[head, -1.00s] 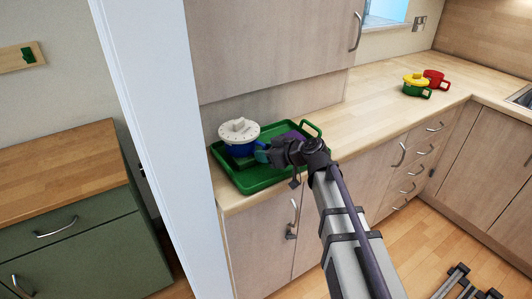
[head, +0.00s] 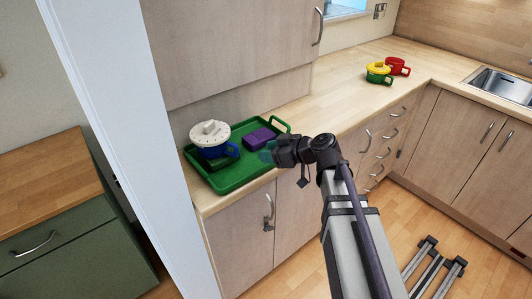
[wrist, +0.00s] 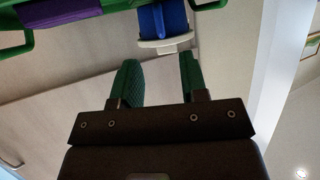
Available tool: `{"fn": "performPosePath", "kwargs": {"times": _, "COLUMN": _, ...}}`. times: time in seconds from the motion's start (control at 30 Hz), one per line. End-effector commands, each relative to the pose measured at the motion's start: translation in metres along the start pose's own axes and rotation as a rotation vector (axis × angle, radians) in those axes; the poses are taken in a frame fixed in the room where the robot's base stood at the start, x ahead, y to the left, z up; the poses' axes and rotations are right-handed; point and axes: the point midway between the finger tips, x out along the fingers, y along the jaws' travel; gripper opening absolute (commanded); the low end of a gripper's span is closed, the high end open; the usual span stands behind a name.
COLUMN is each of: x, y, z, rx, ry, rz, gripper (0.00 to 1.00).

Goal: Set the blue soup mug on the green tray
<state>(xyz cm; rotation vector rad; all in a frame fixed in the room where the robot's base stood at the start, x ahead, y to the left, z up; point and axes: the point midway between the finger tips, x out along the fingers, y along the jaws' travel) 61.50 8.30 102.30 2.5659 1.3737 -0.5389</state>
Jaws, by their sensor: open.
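The blue soup mug (head: 221,153) has a white lid (head: 210,133) on top and stands upright on the left part of the green tray (head: 242,182). Its blue handle points right, toward my gripper. My gripper (head: 268,151) is open and empty, to the right of the mug and apart from it, near the tray's front edge. In the wrist view, the two green fingers (wrist: 158,66) are spread with nothing between them. The blue mug (wrist: 172,18) shows beyond them at the top, beside the tray edge (wrist: 75,12). The mug's base is partly hidden.
A purple block (head: 258,139) lies on the tray right of the mug. A green-and-yellow pot (head: 378,74) and a red mug (head: 397,66) stand farther right on the counter (head: 325,100). A white wall end (head: 125,150) rises left of the tray. The counter between is clear.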

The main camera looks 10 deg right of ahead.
Motion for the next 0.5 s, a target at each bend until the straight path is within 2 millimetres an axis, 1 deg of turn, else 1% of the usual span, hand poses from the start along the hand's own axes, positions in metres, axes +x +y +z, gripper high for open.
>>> {"fn": "performPosePath", "kwargs": {"times": 0.07, "x": 0.0, "y": -0.014, "z": 0.016, "rx": 0.065, "ry": -0.089, "rz": -0.021, "gripper": 0.4}}
{"fn": "performPosePath", "kwargs": {"times": 0.17, "x": -0.01, "y": -0.044, "z": 0.061, "rx": 0.273, "ry": -0.368, "rz": -0.018, "gripper": 0.4}}
{"fn": "performPosePath", "kwargs": {"times": 0.2, "x": -0.02, "y": -0.056, "z": 0.083, "rx": 0.38, "ry": -0.509, "rz": 0.022, "gripper": 0.4}}
{"fn": "performPosePath", "kwargs": {"times": 0.27, "x": -0.041, "y": -0.07, "z": 0.113, "rx": 0.537, "ry": -0.712, "rz": 0.13, "gripper": 0.4}}
{"fn": "performPosePath", "kwargs": {"times": 0.3, "x": -0.056, "y": -0.076, "z": 0.129, "rx": 0.631, "ry": -0.824, "rz": 0.226, "gripper": 0.4}}
{"fn": "performPosePath", "kwargs": {"times": 0.4, "x": -0.088, "y": -0.084, "z": 0.152, "rx": 0.792, "ry": -1.003, "rz": 0.455, "gripper": 0.4}}
{"fn": "performPosePath", "kwargs": {"times": 0.5, "x": -0.102, "y": -0.085, "z": 0.159, "rx": 0.854, "ry": -1.061, "rz": 0.57, "gripper": 0.4}}
